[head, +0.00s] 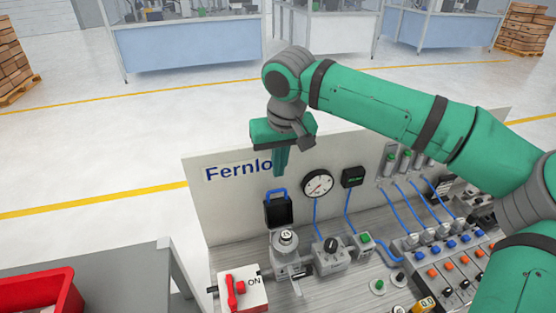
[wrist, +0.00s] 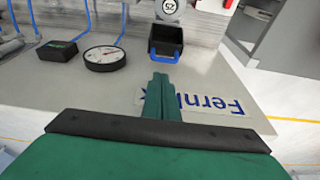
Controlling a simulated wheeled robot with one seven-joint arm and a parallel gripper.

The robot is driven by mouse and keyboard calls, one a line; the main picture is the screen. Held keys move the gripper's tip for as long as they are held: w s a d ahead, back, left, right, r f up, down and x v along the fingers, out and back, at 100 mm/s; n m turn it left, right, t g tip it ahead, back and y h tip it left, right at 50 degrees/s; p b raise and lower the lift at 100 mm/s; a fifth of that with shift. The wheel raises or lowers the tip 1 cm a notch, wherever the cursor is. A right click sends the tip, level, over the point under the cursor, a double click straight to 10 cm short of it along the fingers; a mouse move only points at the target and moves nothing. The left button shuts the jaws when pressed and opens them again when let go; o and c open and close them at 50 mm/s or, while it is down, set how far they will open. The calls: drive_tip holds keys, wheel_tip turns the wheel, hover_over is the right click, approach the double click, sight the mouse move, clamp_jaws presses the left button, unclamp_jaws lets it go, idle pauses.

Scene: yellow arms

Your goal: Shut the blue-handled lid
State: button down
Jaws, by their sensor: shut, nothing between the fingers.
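The blue-handled lid (head: 277,211) is black and stands raised, with its blue handle (head: 275,192) at the top. It rises behind a grey metal unit (head: 288,262) with a round numbered top, whose upper face is uncovered. In the wrist view the lid (wrist: 166,43) lies just beyond my fingertips. My gripper (head: 280,172) is shut and empty, pointing down in front of the Fernlo lettering. Its fingertips are above the handle in the head view and look apart from it. In the wrist view my gripper (wrist: 160,78) shows both fingers together.
A pale upright panel (head: 225,205) stands behind the lid. A round gauge (head: 317,184) and a black box (head: 353,177) are to the right. A red switch (head: 236,287) sits at front left, and a red bin (head: 40,295) stands further left.

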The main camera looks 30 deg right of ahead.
drive_tip(key=shift+x, duration=2.85)
drive_tip(key=shift+s, duration=0.15)
